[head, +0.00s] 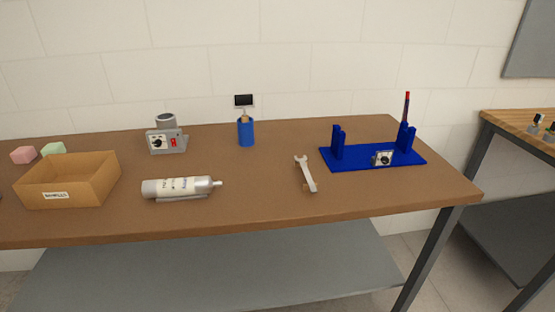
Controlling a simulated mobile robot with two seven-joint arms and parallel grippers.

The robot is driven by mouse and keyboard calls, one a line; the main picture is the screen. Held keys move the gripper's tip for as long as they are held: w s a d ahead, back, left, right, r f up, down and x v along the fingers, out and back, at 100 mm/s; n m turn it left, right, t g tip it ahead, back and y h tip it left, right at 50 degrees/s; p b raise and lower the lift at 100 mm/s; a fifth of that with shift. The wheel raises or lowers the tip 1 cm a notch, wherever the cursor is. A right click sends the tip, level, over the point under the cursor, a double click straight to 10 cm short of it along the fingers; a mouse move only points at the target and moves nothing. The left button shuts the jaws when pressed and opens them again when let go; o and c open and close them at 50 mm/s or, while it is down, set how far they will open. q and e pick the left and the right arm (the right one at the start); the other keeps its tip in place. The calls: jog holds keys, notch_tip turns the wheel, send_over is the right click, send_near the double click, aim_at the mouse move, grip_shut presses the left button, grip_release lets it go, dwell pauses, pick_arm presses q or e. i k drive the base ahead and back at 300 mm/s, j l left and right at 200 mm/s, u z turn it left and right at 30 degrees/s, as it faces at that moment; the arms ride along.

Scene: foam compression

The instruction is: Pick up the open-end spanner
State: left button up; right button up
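The open-end spanner (307,177) is pale metallic. In the head view it lies on the brown table right of centre, its open jaw toward the back and its handle toward the front. A small brownish bit shows beside the handle's lower end; I cannot tell what it is. Nothing covers the spanner. Neither of my grippers shows in this view.
A grey cylinder (178,187) lies left of the spanner, and a blue fixture (372,164) stands to its right. A blue holder (246,132), a grey device (163,141) and a cardboard box (98,178) stand further left. The table (250,205) is clear in front of the spanner.

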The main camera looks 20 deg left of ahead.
aim_at(311, 185)
jog(key=i+l+u, duration=0.25)
jog(key=u, duration=0.15)
jog(key=i+l+u, duration=0.25)
jog(key=u, duration=0.15)
jog(key=l, duration=0.1)
